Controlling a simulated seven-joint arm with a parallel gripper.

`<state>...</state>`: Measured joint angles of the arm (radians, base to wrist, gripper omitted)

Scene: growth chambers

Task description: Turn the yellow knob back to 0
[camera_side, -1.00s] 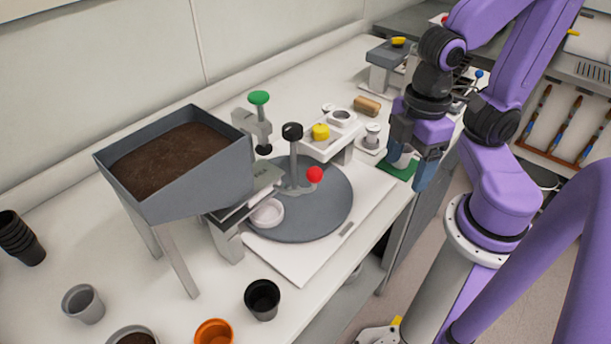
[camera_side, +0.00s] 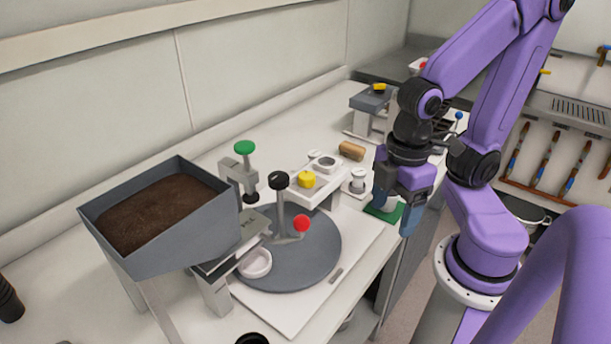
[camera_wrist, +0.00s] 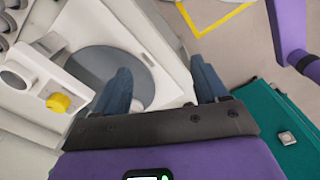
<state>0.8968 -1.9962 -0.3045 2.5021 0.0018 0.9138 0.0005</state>
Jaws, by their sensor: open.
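A short yellow knob (camera_side: 307,179) sits on the white raised fixture (camera_side: 322,194) behind the grey round plate. In the wrist view the yellow knob (camera_wrist: 58,102) is at the left, on the white fixture's side. Its scale and setting cannot be read. A second yellow part (camera_side: 379,87) tops a grey device farther back. My gripper (camera_side: 393,208) is right of the knob and apart from it, above the green pad near the bench edge. In the wrist view my gripper (camera_wrist: 163,84) has its fingers wide apart with nothing between them.
The grey round plate (camera_side: 320,262) carries a black-topped post (camera_side: 279,181) and a red ball (camera_side: 302,224). A green-topped clamp (camera_side: 245,147) and a soil hopper (camera_side: 160,215) stand left. A small white round-topped part (camera_side: 357,181) stands between knob and gripper.

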